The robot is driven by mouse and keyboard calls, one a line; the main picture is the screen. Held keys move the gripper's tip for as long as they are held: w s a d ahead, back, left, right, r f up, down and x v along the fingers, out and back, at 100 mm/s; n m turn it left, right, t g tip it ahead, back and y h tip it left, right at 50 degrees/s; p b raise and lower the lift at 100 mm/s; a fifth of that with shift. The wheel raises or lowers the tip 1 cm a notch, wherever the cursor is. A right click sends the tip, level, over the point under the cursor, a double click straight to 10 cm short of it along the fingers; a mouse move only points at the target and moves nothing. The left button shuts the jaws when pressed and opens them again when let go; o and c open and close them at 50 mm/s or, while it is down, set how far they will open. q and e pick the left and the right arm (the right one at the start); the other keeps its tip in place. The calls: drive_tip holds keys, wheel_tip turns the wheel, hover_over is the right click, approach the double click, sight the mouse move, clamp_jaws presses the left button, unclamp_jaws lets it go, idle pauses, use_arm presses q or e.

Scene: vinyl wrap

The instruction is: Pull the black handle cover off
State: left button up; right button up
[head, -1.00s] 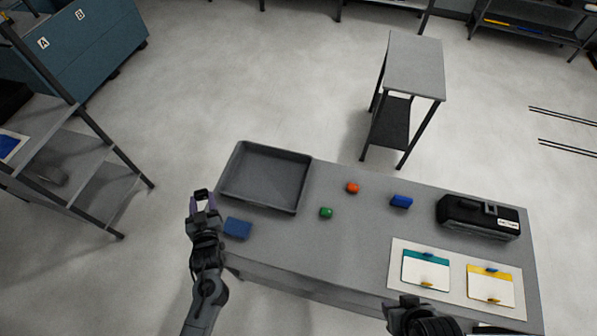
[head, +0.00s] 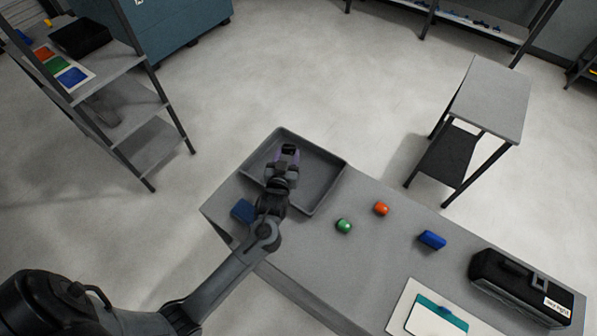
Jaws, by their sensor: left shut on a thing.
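My left gripper (head: 287,157) is over the grey tray (head: 331,190) at the far left end of the table. Its purple-tinted fingers are shut on a small black piece (head: 289,149), which looks like the black handle cover. The piece is small in the picture, and its height above the tray floor is hard to tell. A black case (head: 500,285) with a handle on top and a white label stands at the right end of the table, well away from the gripper. My right gripper is out of view.
A flat blue piece (head: 242,211) lies beside the tray, partly behind my arm. A white mat (head: 400,313) with a teal-edged card (head: 440,314) is at the front right.

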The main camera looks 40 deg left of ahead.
use_arm(q)
drive_tip(key=shift+f+b, duration=2.15)
drive_tip(key=shift+f, duration=0.35)
drive_tip(key=o, duration=1.2)
drive_tip(key=shift+o, duration=0.2)
drive_tip(key=v, duration=1.1)
drive_tip(key=shift+w+a, duration=0.1)
